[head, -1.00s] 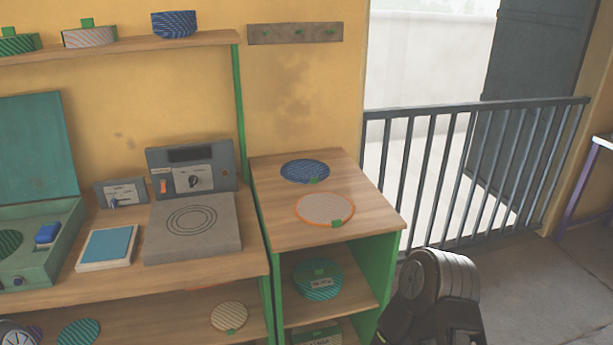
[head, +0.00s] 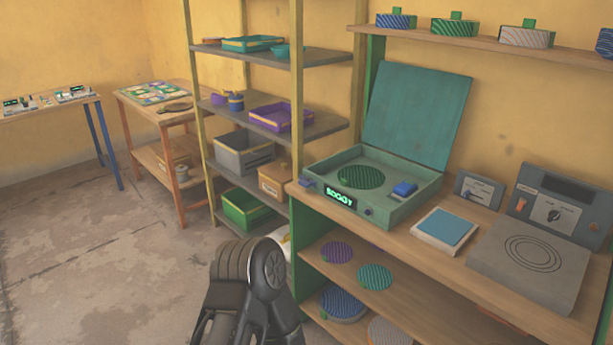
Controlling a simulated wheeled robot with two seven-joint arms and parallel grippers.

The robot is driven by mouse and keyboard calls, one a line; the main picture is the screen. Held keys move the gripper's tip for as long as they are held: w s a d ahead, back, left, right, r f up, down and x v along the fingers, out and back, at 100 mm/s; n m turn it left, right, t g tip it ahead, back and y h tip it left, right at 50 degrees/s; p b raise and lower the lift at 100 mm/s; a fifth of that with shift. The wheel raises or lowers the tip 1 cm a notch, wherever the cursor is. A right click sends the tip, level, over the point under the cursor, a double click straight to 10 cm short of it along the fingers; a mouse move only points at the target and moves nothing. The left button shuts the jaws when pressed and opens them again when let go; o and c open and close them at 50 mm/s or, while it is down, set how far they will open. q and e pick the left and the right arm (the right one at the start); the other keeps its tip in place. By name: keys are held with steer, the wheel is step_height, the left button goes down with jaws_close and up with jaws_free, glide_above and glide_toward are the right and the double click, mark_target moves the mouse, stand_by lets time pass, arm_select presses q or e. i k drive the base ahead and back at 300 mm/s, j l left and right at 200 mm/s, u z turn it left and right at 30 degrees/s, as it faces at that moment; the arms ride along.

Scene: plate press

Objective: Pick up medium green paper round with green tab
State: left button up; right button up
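A green striped round (head: 375,277) lies on the shelf under the bench, with a purple round (head: 337,252) beside it. A dark green round (head: 361,177) lies in the open teal case (head: 318,187) on the bench. On the high wall shelf, a green stack (head: 453,28) has a green tab standing up. I cannot tell sizes for certain, nor a tab on the green striped round.
A blue pad (head: 445,226) and a grey plate device (head: 530,262) stand on the bench. A blue round (head: 342,303) and a pale round (head: 389,331) lie on the lowest shelf. A rack with bins (head: 243,153) stands left; floor (head: 100,260) there is clear.

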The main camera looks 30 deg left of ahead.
mark_target(354, 176)
steer(key=u, duration=0.65)
steer(key=i+j, duration=0.3)
steer(key=j, duration=0.15)
steer(key=i+j, duration=0.6)
steer(key=j, duration=0.25)
steer(key=z, duration=1.25)
